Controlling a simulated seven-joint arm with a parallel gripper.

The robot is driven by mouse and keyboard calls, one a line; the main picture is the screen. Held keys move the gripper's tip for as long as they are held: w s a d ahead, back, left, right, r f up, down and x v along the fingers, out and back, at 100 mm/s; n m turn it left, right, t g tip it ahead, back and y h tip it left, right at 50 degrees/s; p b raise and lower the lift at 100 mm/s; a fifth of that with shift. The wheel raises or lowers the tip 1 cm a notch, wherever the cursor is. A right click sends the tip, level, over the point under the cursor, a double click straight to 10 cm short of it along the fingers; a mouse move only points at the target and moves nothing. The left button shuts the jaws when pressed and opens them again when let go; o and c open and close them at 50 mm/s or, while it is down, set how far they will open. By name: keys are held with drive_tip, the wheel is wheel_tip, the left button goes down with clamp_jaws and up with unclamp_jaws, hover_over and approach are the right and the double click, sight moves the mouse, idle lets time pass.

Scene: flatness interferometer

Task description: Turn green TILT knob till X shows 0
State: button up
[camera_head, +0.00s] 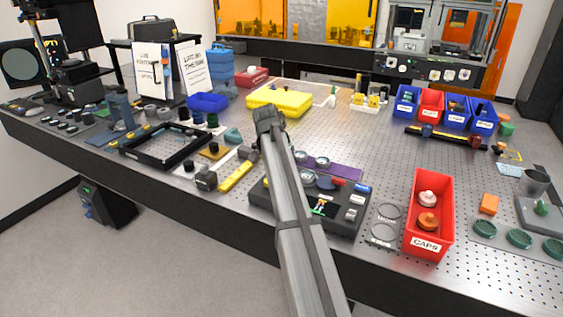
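A dark monitor (22,64) with a round grey display stands at the far left beside a tall black instrument (75,70); no X reading is legible on it. A small dark green knob-like piece (212,120) stands left of the middle of the bench, next to blue and black ones. Another green knob-like piece (541,208) sits on a grey plate at the right. No TILT label is legible, so I cannot tell which is the TILT knob. My arm reaches up from the bottom middle to a dark joint; my gripper's fingers cannot be made out.
A black frame (125,151), a yellow case (280,92) and a black control box (346,221) crowd the bench around my arm. A red CAPS bin (448,222) stands at the front right. Bare perforated bench top (365,135) lies right of the middle.

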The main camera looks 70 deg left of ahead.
idle(0.3)
drive_tip(key=o, duration=1)
drive_tip(key=shift+o, duration=0.2)
drive_tip(key=shift+r, duration=0.1)
drive_tip(key=v, duration=1.3)
drive_tip(key=shift+s+d+r, duration=0.15)
drive_tip(key=shift+r, duration=0.15)
idle(0.4)
